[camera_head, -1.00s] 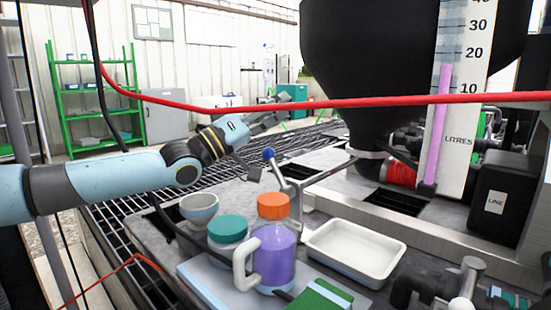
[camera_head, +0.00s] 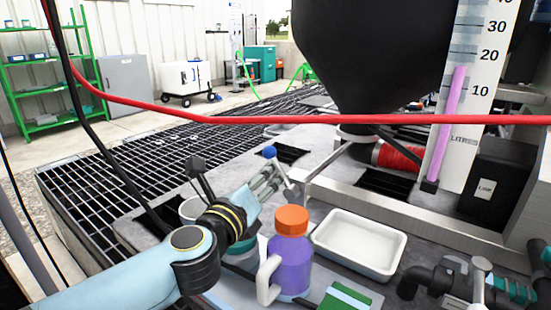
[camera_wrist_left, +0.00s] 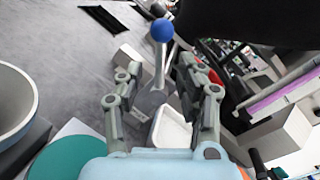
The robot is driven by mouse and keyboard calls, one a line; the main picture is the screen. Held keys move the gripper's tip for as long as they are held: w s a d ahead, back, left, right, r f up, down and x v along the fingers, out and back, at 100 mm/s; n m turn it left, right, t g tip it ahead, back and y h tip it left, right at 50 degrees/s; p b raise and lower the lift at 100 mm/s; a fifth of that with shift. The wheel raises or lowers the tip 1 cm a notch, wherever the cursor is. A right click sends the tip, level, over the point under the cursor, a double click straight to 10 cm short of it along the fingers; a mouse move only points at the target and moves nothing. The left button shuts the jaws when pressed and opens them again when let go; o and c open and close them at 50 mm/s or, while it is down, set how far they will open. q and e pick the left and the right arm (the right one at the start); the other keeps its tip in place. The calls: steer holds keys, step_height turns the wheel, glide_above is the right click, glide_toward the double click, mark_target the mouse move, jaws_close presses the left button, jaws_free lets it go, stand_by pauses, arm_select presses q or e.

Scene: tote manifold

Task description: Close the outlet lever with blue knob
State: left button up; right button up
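The outlet lever (camera_head: 283,176) has a blue knob (camera_head: 269,152) on top and leans up to the left in the head view. My left gripper (camera_head: 270,180) is beside the lever, with its fingers just below and left of the knob. In the left wrist view, the blue knob (camera_wrist_left: 162,30) shows just beyond the fingertips. There the lever stem (camera_wrist_left: 159,68) runs down between the two spread fingers of the left gripper (camera_wrist_left: 158,70). The gripper is open; whether a finger touches the stem I cannot tell.
A purple jug with orange cap (camera_head: 290,262), a white tray (camera_head: 398,262) and a teal-lidded jar (camera_head: 243,246) stand close to the arm. A bowl (camera_wrist_left: 12,125) is left in the wrist view. A red hose (camera_head: 330,119) crosses the head view. A dark hopper (camera_head: 375,60) stands behind.

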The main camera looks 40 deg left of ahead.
arm_select(q)
steer(key=x, duration=0.7)
jaws_close()
stand_by(0.3)
